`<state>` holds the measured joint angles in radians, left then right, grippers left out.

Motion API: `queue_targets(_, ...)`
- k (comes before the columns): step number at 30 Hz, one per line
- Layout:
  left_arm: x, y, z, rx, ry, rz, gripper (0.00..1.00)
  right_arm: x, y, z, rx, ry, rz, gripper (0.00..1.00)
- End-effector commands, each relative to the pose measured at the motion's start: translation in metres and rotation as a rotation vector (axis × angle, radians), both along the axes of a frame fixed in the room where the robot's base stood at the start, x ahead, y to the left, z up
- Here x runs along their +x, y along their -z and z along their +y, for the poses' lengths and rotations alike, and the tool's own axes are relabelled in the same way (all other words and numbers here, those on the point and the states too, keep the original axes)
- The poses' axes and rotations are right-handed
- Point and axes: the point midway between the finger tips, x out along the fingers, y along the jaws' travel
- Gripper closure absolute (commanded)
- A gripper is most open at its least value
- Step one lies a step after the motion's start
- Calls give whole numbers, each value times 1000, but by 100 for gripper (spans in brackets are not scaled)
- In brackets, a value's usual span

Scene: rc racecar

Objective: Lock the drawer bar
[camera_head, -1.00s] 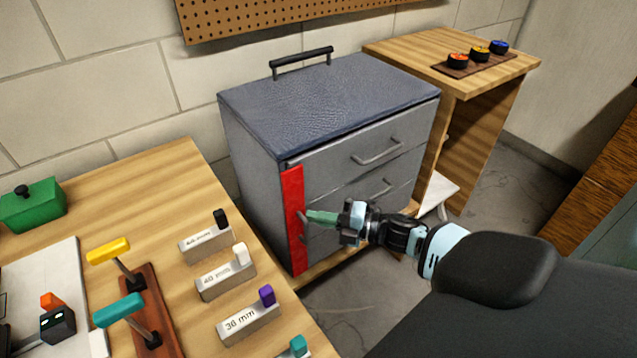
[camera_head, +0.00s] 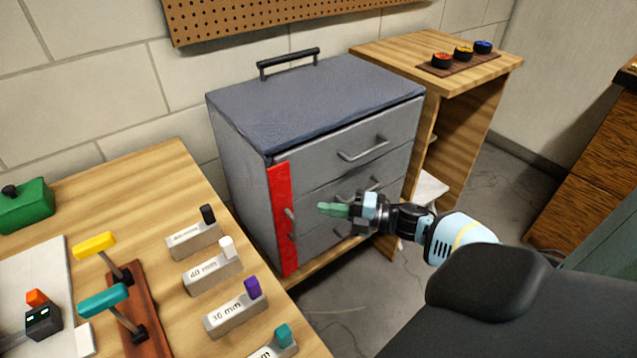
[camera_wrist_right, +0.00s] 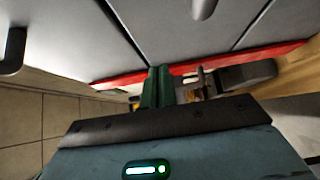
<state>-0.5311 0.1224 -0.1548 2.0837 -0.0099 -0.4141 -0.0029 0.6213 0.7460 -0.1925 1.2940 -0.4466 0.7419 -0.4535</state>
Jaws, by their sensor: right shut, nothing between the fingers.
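The red drawer bar (camera_head: 282,222) stands upright along the left front edge of the grey drawer cabinet (camera_head: 240,180), lying flat against the drawer fronts. A small grey handle (camera_head: 291,222) sits on the bar. In the right wrist view the bar is a red strip (camera_wrist_right: 262,55) running across, partly hidden behind the green fingers. My right gripper (camera_head: 330,209) is shut and empty, in front of the drawers and a little to the right of the bar, apart from it. It also shows in the right wrist view (camera_wrist_right: 157,88). My left gripper is not in view.
Drawer handles (camera_head: 364,149) stick out from the cabinet front near my right gripper. A wooden workbench (camera_head: 130,185) with labelled blocks and T-handled tools is at the left. A wooden side table (camera_head: 390,48) with wheels on a mat stands at the right.

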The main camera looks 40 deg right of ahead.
Motion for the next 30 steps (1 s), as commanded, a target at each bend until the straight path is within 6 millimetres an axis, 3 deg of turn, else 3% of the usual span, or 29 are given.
queue_targets(3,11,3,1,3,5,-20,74,5,2,-20,-1,2,2,100)
queue_targets(9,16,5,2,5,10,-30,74,10,1,-37,-1,0,1,100)
queue_targets(30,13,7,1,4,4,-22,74,10,1,-39,3,1,4,100)
